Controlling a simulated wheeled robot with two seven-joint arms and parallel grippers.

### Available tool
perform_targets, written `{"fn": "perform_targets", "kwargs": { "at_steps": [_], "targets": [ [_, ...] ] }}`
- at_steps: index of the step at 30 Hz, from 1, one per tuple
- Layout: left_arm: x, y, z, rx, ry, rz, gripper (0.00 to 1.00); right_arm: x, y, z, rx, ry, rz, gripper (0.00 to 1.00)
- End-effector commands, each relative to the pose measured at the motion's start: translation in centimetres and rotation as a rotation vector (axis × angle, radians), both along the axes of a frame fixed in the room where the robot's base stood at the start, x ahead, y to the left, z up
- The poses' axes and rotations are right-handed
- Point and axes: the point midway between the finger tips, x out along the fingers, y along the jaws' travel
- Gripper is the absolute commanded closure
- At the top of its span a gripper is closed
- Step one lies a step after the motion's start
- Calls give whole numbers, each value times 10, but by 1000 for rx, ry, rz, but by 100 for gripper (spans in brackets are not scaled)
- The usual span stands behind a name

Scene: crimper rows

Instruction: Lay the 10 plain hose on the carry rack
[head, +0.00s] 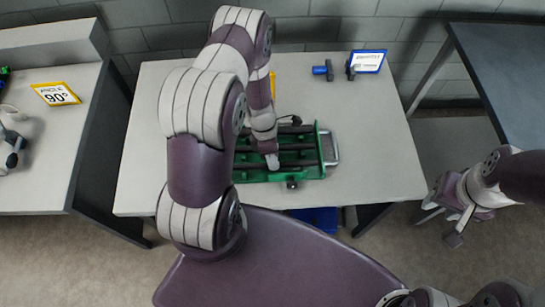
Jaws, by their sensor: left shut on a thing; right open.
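The green carry rack (327,156) stands on the white table, with a metal handle at its right end. Several dark hoses (305,153) lie across it; I cannot tell which are plain. My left gripper (272,161) is low over the rack's left-middle part, shut on what seems to be a dark hose, mostly hidden by the gripper. My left arm covers the rack's left end. My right gripper (457,222) is open and empty, off to the right of the table, above the floor.
A blue-ended fitting (322,70) and a dark fitting (350,71) stand by a blue-edged sign (368,62) at the table's back. A bench with a 90° sign (55,94) is left; a dark table (505,65) is right. The white table's right part is clear.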

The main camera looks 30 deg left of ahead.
Motion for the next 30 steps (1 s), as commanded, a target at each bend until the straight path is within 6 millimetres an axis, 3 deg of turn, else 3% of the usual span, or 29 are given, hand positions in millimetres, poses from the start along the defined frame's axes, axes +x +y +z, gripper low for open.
{"fn": "perform_targets", "kwargs": {
  "at_steps": [13, 14, 15, 16, 24, 30],
  "targets": [
    [0, 0, -2, 1, -1, 0, 100, 0, 0, 0, 0, 0, 0, 57],
    [0, 0, -2, 0, 0, 0, 71, 0, 0, 0, 0, 0, 0, 57],
    [0, 0, -2, 0, 0, 0, 58, 0, 0, 0, 0, 0, 0, 57],
    [0, 0, -2, 0, 0, 0, 51, 0, 0, 0, 0, 0, 0, 57],
    [1, 1, 1, -1, -1, 0, 51, 0, 0, 0, 0, 0, 0, 57],
    [10, 14, 43, 1, -5, 0, 51, 0, 0, -2, 0, 0, 0, 57]
  ]
}}
